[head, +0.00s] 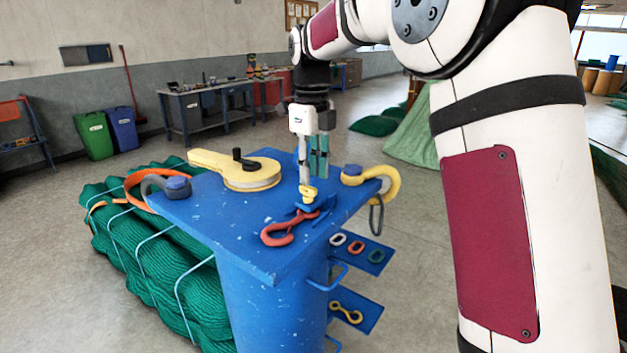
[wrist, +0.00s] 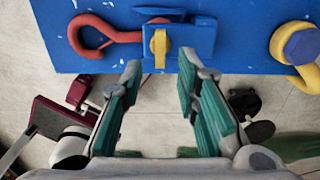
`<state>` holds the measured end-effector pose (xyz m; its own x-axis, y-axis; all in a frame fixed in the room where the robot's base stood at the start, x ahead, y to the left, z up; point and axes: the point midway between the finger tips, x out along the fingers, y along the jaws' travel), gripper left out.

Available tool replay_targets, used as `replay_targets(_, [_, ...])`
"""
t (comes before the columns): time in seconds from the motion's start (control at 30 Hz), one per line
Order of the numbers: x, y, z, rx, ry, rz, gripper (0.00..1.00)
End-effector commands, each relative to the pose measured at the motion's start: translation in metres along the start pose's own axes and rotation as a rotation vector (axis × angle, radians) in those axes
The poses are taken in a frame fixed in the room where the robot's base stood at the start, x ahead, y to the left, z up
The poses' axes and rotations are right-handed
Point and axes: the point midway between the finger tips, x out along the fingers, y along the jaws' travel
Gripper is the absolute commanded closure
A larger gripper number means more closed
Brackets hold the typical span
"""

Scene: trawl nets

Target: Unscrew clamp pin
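A small blue clamp (head: 300,207) sits near the front right edge of the blue table top (head: 225,215); it also shows in the wrist view (wrist: 200,38). A yellow piece (head: 308,192), which looks like the clamp pin's head, stands at it and also shows in the wrist view (wrist: 158,48). A red hook (head: 282,232) lies with its shank at the clamp. My gripper (head: 312,178) points down over the clamp. In the wrist view its teal-padded fingers (wrist: 160,75) are apart with nothing between them. The yellow piece lies just beyond the gap; I cannot tell whether they touch.
A yellow hook with a blue knob (head: 370,180) is at the right corner. A yellow round block with a black handle (head: 250,172) and a grey hook (head: 165,185) are further left. Side shelves (head: 362,250) hold small links. Green netting (head: 150,260) lies left.

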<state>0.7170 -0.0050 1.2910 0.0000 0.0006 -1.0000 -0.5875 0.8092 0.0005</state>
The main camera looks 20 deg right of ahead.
Motion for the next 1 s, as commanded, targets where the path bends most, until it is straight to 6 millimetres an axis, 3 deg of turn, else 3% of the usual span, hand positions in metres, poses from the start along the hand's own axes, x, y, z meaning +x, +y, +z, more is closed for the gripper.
replay_targets(0.23, [0.029, 0.001, -0.001, 0.001, 0.001, 0.002, 0.71])
replay_targets(0.6, [0.035, 0.000, 0.000, 0.000, -0.001, 0.000, 0.71])
replay_targets(0.63, [0.035, 0.000, 0.000, 0.000, -0.001, 0.000, 0.73])
replay_targets(0.77, [0.035, 0.000, 0.000, 0.000, -0.001, 0.000, 1.00])
replay_targets(1.0, [0.035, 0.000, 0.000, -0.002, -0.001, 0.000, 1.00])
